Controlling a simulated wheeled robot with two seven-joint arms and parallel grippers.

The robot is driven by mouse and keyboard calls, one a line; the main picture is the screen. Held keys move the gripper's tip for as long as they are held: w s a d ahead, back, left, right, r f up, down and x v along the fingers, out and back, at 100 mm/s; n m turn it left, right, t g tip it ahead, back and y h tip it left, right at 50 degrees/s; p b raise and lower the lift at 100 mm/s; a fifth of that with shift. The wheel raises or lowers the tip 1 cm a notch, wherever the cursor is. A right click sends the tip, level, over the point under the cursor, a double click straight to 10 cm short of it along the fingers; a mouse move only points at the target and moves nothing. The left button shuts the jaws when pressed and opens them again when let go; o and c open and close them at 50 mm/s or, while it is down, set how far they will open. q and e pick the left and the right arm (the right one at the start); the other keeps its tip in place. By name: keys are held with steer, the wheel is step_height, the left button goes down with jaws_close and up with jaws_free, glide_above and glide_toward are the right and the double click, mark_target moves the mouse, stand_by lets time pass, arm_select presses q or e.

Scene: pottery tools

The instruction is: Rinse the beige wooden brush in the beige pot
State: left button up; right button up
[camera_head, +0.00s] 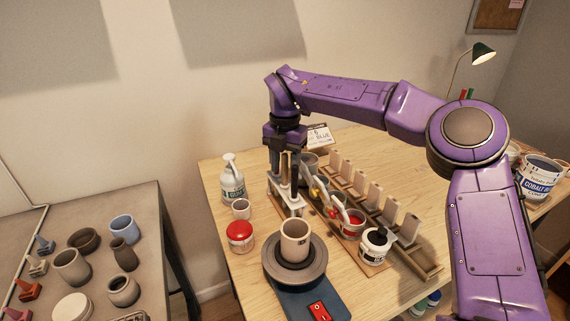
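A beige pot (294,243) stands upright on the round dark plate of a blue pottery wheel (292,286). A white tool stand (273,187) is just behind it on the wooden table. My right gripper (285,177) points straight down at the stand, behind and above the pot. Thin light handles show between and beside its dark fingers; one may be the beige wooden brush, but it is too small to tell. I cannot see whether the fingers are closed on a handle. My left gripper is out of view.
A grey table (150,222) with several pots is at far left.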

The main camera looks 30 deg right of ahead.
step_height(320, 180, up, 11)
steer(key=shift+f+p, duration=0.2)
steer(key=shift+p, duration=0.1)
stand_by(0.4)
